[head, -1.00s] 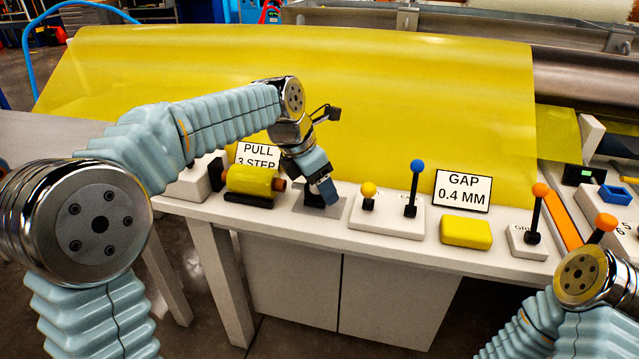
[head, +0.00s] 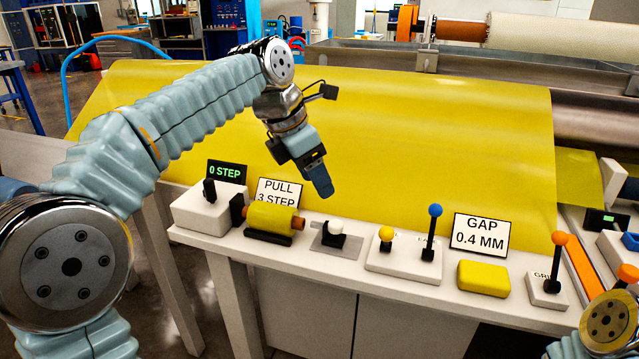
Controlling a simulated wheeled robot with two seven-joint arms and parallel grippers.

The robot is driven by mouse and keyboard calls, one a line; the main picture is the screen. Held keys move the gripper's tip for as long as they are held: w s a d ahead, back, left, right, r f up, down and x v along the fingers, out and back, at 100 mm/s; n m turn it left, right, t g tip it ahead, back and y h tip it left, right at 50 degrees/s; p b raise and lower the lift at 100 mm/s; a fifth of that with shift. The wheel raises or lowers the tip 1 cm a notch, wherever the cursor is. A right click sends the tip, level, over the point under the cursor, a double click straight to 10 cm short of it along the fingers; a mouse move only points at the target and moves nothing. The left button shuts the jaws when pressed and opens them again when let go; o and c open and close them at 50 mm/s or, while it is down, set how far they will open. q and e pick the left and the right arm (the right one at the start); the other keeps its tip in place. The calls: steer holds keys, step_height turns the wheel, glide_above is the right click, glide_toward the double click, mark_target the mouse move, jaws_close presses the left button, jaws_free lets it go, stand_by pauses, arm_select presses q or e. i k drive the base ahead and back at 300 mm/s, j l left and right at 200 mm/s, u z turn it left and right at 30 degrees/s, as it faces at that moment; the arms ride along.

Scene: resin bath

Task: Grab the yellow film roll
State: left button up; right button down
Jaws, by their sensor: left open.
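The yellow film roll (head: 272,218) lies on a dark cradle on the white bench, with brown core ends showing. My left gripper (head: 322,190) is raised above the bench, to the right of the roll and higher than it, apart from it. It points down over the small white knob (head: 335,228) on a grey plate. Its jaws are open, and nothing shows between them. My right gripper is out of view; only part of my right arm shows at the lower right corner.
A control box (head: 200,207) with a "0 STEP" display stands left of the roll. To the right are yellow-, blue- and orange-knobbed levers (head: 435,211), a yellow block (head: 483,278) and a "GAP 0.4 MM" sign (head: 480,233). A large yellow sheet (head: 420,130) rises behind the bench.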

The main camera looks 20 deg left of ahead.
mark_target(273, 218)
steer(key=k, duration=1)
